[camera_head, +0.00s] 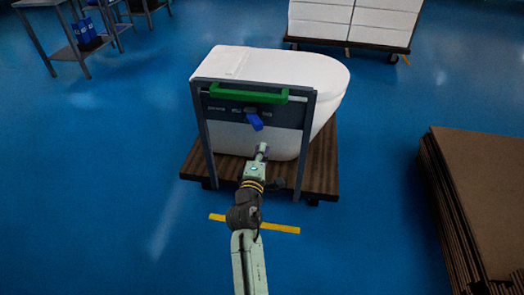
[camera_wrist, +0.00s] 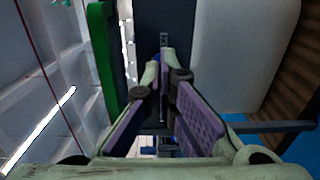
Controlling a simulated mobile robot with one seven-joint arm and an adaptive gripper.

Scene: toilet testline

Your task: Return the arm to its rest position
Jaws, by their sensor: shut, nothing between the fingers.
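My arm reaches forward from the bottom of the head view. My gripper (camera_head: 262,150) is in front of the test frame (camera_head: 309,135), below the blue handle (camera_head: 254,121) and apart from it as far as I can tell. In the wrist view my gripper (camera_wrist: 165,65) has its purple-padded fingers together at the tips, with nothing held. The white toilet (camera_head: 290,68) stands behind the frame and also shows in the wrist view (camera_wrist: 245,50). A green bar (camera_head: 248,93) runs across the frame's top; it shows at left in the wrist view (camera_wrist: 102,60).
The toilet stands on a wooden pallet cart (camera_head: 322,165). A stack of brown boards (camera_head: 485,185) stands at right, a cart of white boxes (camera_head: 352,20) at the back, and a metal table (camera_head: 72,53) at upper left. Blue floor is clear at left.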

